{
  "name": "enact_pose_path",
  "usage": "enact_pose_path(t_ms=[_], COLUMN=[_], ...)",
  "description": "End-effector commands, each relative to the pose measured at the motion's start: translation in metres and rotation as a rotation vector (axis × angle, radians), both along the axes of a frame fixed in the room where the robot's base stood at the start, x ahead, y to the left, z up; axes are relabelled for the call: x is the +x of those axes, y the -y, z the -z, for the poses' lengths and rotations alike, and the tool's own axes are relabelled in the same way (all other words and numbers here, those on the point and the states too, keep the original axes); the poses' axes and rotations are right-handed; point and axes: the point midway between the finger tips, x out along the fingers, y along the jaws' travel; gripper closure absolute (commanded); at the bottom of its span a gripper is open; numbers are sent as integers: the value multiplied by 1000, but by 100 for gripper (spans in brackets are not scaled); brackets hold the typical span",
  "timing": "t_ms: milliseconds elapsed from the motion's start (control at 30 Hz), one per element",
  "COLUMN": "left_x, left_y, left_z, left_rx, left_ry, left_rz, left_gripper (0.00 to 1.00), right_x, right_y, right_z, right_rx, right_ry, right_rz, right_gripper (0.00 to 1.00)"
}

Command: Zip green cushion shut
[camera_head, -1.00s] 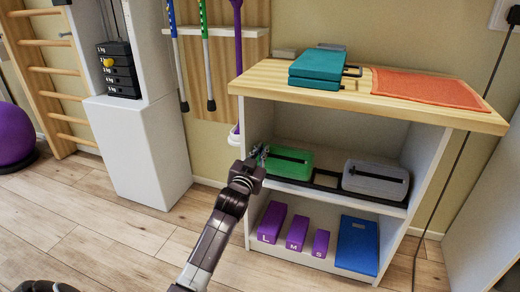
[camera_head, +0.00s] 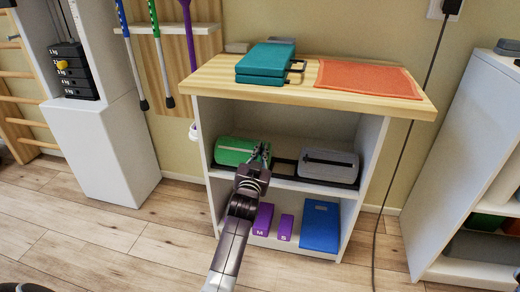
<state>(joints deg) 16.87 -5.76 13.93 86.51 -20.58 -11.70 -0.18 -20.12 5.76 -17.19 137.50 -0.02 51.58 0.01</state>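The green cushion (camera_head: 231,152) lies on the middle shelf at its left side. A pale line runs along its front, where no dark gap shows left of my gripper. My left gripper (camera_head: 262,153) is at the cushion's right end, in front of it, and hides that end. The fingers are too small and dark to tell whether they are open or shut, or whether a zip pull is between them. My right gripper is not in view.
A grey cushion (camera_head: 329,166) with a dark strip lies close to the right on the same shelf. Purple blocks (camera_head: 263,219) and a blue block (camera_head: 320,226) stand below. The wooden top (camera_head: 215,82) holds teal blocks (camera_head: 266,62) and an orange mat (camera_head: 368,79). Floor at left is clear.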

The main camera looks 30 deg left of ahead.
Motion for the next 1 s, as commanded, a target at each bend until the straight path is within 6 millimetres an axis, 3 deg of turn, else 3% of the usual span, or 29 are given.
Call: enact_pose_path(t_ms=[133, 167, 300, 667, 1000], left_x=[0, 0, 0, -5, -49], left_y=[-1, -1, -1, 1, 13], left_z=[1, 2, 1, 1, 2], left_rx=[3, 3, 2, 0, 0], left_ry=[-4, -4, -4, -2, -3], left_rz=[-2, -2, -1, 0, -1], left_gripper=[100, 92, 78, 78, 78], right_x=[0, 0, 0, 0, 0], right_y=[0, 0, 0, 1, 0], right_z=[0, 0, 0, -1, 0], right_rx=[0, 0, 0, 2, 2], right_ry=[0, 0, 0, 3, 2], right_rz=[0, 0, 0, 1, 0], right_gripper=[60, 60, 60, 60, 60])
